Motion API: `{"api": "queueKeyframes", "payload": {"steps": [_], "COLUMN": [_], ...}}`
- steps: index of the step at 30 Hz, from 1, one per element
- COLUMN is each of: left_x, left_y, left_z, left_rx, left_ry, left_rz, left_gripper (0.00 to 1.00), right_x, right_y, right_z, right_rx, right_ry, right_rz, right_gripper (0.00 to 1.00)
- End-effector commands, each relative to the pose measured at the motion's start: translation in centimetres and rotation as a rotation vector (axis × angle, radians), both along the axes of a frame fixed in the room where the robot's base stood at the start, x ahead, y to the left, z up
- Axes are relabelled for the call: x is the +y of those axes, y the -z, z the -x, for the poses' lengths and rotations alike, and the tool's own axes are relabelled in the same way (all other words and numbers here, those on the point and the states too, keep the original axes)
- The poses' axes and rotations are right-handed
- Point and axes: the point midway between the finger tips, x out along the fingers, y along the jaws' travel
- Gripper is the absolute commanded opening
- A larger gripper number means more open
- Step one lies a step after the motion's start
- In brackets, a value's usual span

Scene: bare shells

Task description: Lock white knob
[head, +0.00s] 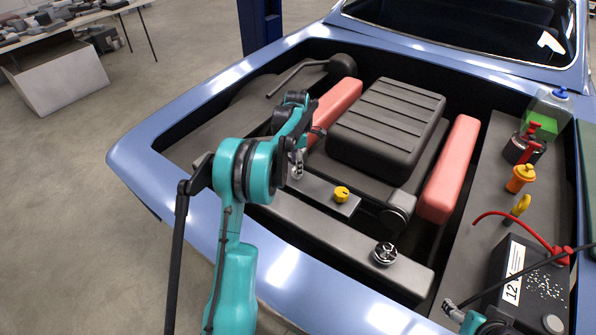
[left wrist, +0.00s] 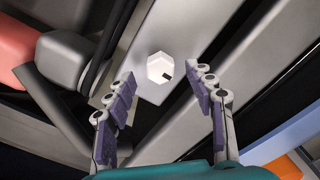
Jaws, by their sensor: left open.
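The white knob (left wrist: 160,67) shows in the left wrist view as a small, white, faceted cap with a dark mark on one side, on a flat grey bar (left wrist: 182,32). My left gripper (left wrist: 164,84) is open, its purple-padded fingers apart on either side of the knob's near side, and nothing is visible between them. In the head view my left gripper (head: 297,168) is over the left part of the front grey bar; I cannot make out the white knob there. Part of my right gripper (head: 456,313) shows at the lower right edge; its jaws are unclear.
A black ribbed engine cover (head: 387,125) lies behind, between red covers (head: 448,170). A battery (head: 528,285) with a red cable stands at right. The blue car body (head: 190,110) surrounds the bay.

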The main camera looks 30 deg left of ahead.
Motion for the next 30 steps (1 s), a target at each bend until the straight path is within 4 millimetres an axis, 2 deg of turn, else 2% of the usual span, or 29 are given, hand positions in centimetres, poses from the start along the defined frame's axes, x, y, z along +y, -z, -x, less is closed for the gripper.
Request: {"api": "queueKeyframes", "payload": {"steps": [1, 5, 14, 15, 20, 21, 30], "left_x": [0.0, 0.0, 0.0, 0.0, 0.0, 0.0, 0.0], "left_y": [0.9, 2.0, 2.3, 2.3, 2.3, 2.3, 2.3], "left_z": [0.0, 0.0, 0.0, 0.0, 0.0, 0.0, 0.0], "left_rx": [0.000, 0.000, -0.001, -0.001, -0.001, -0.001, -0.001], "left_ry": [0.001, 0.001, 0.002, 0.002, 0.002, 0.002, 0.022], "left_rz": [0.000, 0.000, -0.001, -0.001, -0.001, -0.001, -0.001], "left_gripper": [0.54, 0.54, 0.54, 0.52, 0.10, 0.04, 0.04], "right_x": [0.0, 0.0, 0.0, 0.0, 0.0, 0.0, 0.0], "right_y": [0.5, 0.8, 0.8, 0.8, 0.8, 0.8, 0.7], "right_z": [0.0, 0.0, 0.0, 0.0, 0.0, 0.0, 0.0], "right_rx": [0.000, 0.000, 0.000, 0.000, 0.000, 0.000, 0.000], "right_ry": [0.000, 0.000, 0.000, 0.000, 0.000, 0.000, 0.000], "right_rz": [0.000, 0.000, 0.000, 0.000, 0.000, 0.000, 0.000], "right_gripper": [0.65, 0.65, 0.65, 0.65, 0.65, 0.65, 0.65]}}
